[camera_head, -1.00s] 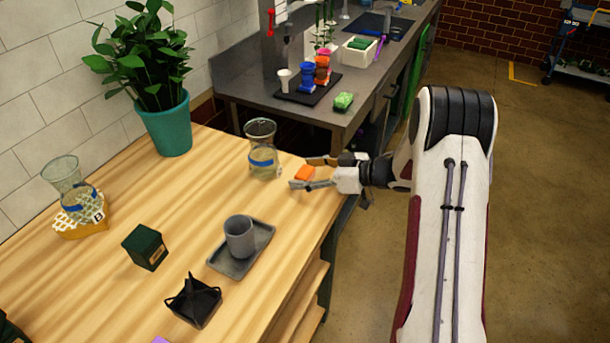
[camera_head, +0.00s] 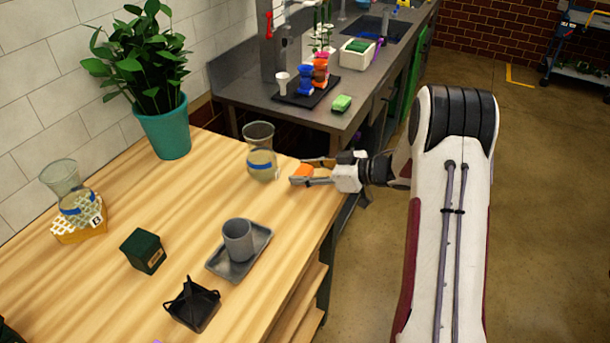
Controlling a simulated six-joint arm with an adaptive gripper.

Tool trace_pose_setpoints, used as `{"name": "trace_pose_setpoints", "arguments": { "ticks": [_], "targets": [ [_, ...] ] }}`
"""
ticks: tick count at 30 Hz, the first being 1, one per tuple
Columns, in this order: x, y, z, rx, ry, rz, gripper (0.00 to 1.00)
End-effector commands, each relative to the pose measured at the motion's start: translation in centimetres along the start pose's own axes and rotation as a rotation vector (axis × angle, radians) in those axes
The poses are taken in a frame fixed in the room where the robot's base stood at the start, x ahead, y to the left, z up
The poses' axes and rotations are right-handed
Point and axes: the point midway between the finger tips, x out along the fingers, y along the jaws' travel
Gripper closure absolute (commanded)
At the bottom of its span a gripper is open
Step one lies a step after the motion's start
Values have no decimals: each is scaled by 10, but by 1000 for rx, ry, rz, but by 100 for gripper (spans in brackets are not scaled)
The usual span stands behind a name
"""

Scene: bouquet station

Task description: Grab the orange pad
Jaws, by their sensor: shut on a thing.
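The orange pad (camera_head: 303,170) lies at the right edge of the wooden table, close to the tabletop. My gripper (camera_head: 303,172) reaches in from the right, with one finger on the far side of the pad and one on the near side. It is shut on the pad. The near finger hides part of the pad, and I cannot tell whether the pad still touches the table.
A glass vase (camera_head: 261,160) with a blue band stands just left of the gripper. A grey cup (camera_head: 238,238) on a grey tray (camera_head: 262,241), a dark green box (camera_head: 143,251) and a black holder (camera_head: 193,304) stand nearer. The wooden table (camera_head: 200,205) is clear between.

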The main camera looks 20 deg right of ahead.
Motion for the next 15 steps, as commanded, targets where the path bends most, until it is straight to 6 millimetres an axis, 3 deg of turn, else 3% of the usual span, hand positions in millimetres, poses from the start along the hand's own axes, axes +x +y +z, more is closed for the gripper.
{"name": "trace_pose_setpoints", "arguments": {
  "ticks": [15],
  "targets": [
    [-26, 0, -62, -2, 1, 1, 77]
  ]
}}
